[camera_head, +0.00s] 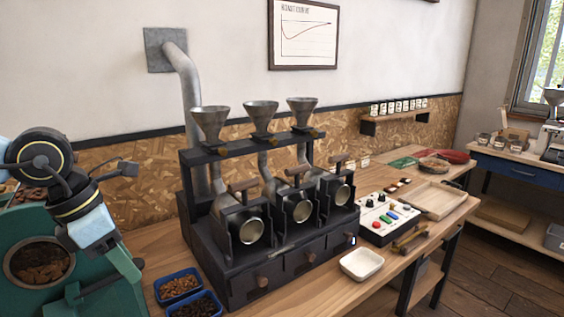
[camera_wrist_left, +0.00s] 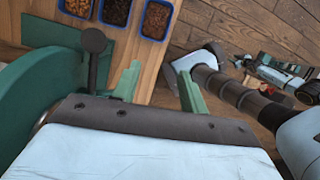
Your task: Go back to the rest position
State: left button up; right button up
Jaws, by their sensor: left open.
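My left arm comes in from the left in the head view. Its light blue wrist is above the front of the green roaster (camera_head: 20,232), and its gripper (camera_head: 105,275) points down and is hard to tell from the green machine. In the left wrist view the two green fingers of this gripper (camera_wrist_left: 160,88) stand apart with nothing between them. A dark round-ended lever (camera_wrist_left: 94,42) is beside the left finger, apart from it as far as I can tell.
Blue trays of beans (camera_head: 178,285) stand on the wooden bench (camera_head: 325,290) right of the gripper. A black three-funnel machine (camera_head: 285,265) fills the bench's middle. Farther right are a white dish (camera_head: 361,264), a button panel (camera_head: 386,218) and a wooden tray (camera_head: 440,200).

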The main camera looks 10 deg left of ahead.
pick_arm(q)
jog(key=w+d+f+n+t+h, duration=0.1)
jog(key=w+d+n+t+h, duration=0.4)
jog(key=n+t+h, duration=0.5)
jog(key=s+a+f+n+t+y, duration=0.25)
jog(key=f+n+y, duration=0.4)
jog(key=n, duration=0.45)
jog(key=s+a+f+n+t+y, duration=0.1)
jog(key=a+f+n+y, duration=0.3)
jog(key=f+n+y, duration=0.5)
jog(key=s+d+f+n+g, duration=0.3)
jog(key=s+f+n+g, duration=0.4)
jog(key=s+f+n, duration=0.15)
jog(key=s+d+f+n+g+h, duration=0.3)
jog(key=s+d+f+g, duration=0.15)
jog(key=s+d, duration=0.4)
notch_tip(320, 180, down, 26)
jog(key=s+g, duration=0.2)
jog(key=s, duration=0.1)
jog(key=s+a+f+g, duration=0.1)
jog(key=s+a+f, duration=0.1)
jog(key=s+f, duration=1.1)
jog(key=s, duration=0.2)
jog(key=shift+s+f+m, duration=0.3)
jog(key=shift+m, duration=0.05)
pick_arm(e)
jog(key=shift+s, duration=0.6)
